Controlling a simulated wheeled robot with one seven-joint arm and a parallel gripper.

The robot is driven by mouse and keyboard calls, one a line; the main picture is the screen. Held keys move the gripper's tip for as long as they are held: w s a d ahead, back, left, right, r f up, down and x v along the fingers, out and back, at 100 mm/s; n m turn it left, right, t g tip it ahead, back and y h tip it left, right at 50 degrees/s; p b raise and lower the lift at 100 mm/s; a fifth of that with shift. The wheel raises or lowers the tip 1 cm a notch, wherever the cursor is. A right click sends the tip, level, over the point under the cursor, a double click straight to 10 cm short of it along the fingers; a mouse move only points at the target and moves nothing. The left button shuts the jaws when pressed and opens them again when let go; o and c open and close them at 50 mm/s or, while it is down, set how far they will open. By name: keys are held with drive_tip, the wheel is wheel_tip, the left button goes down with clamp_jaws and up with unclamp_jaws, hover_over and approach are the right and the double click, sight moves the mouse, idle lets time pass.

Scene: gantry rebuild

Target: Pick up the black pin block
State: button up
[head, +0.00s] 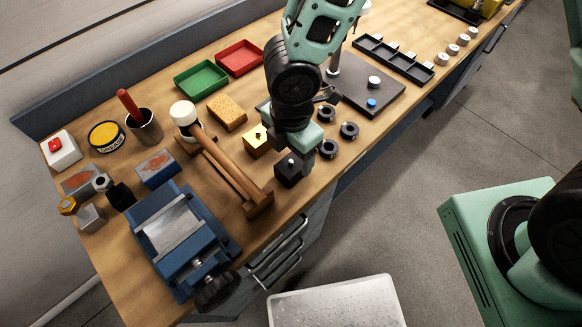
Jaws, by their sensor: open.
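The black pin block (288,171) is a small dark cube near the front edge of the wooden bench, just right of the wooden mallet's stand. My gripper (302,153) points down close above and behind it and overlaps its upper edge in the head view. The jaws are open, with nothing seen between them. Whether the fingers reach around the block or touch it cannot be told from this angle. The pin on top of the block is hard to make out.
A yellow pin block (257,144) stands close behind-left. Several black rings (328,149) lie to the right. The mallet (230,170) on its wooden stand (259,204) is at left, beside a blue vise (181,241). A dark plate (372,98) lies farther back.

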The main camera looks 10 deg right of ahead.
sight(291, 161)
drive_tip(key=shift+w+f, duration=0.1)
drive_tip(key=shift+f, duration=2.55)
drive_tip(key=c, duration=1.3)
